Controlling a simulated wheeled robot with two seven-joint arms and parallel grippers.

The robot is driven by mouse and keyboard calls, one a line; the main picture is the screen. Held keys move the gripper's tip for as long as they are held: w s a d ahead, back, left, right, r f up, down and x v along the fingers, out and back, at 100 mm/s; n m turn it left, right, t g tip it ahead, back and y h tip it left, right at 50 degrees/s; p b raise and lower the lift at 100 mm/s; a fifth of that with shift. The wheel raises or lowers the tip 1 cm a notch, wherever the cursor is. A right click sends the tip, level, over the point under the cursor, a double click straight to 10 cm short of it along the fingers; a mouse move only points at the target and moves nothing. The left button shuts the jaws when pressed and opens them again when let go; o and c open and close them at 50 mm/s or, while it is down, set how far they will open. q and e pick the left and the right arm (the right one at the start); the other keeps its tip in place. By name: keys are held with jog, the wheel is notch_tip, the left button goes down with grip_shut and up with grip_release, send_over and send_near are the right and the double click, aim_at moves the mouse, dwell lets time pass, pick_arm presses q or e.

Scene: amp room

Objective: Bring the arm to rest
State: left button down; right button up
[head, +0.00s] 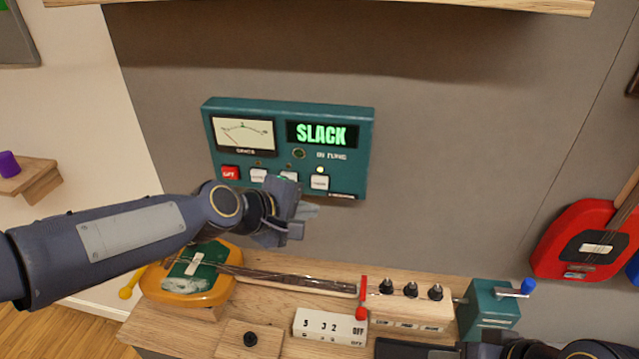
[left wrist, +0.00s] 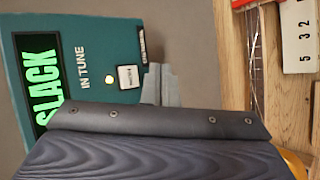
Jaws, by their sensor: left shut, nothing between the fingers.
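My left arm comes in from the left in the head view. Its gripper (head: 305,211) is shut and empty, in front of the lower edge of a teal wall panel (head: 360,150). The panel shows a green "SLACK" display, a needle meter, a red button and several white buttons; the gripper hides part of the button row. In the left wrist view the shut fingers (left wrist: 160,86) show beside the panel (left wrist: 95,30), with no object between them. At the bottom right of the head view, part of my right arm shows; its fingertips cannot be made out.
Below the gripper is a wooden bench with an orange and green instrument body (head: 190,280), a red lever (head: 362,298), black knobs (head: 411,290), a white numbered block (head: 328,326) and a teal crank box (head: 490,305). A red guitar (head: 575,240) hangs at right. A shelf (head: 330,5) is overhead.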

dwell(0.3)
pick_arm(q)
jog(key=s+a+m+y, duration=0.2)
jog(key=s+a+m, duration=0.2)
jog(key=s+a, duration=0.6)
jog(key=s+a+f+m+g+y, duration=0.1)
jog(key=s+a+f+m, duration=0.1)
jog(key=s+a+f, duration=0.2)
jog(key=s+a+f+m+g+y, duration=0.1)
jog(key=s+a, duration=0.4)
jog(key=s, duration=0.5)
notch_tip(320, 180, down, 3)
jog(key=shift+s+a+r+m+y, duration=0.15)
jog(key=shift+s+m+y, duration=0.2)
jog(key=shift+m, duration=0.45)
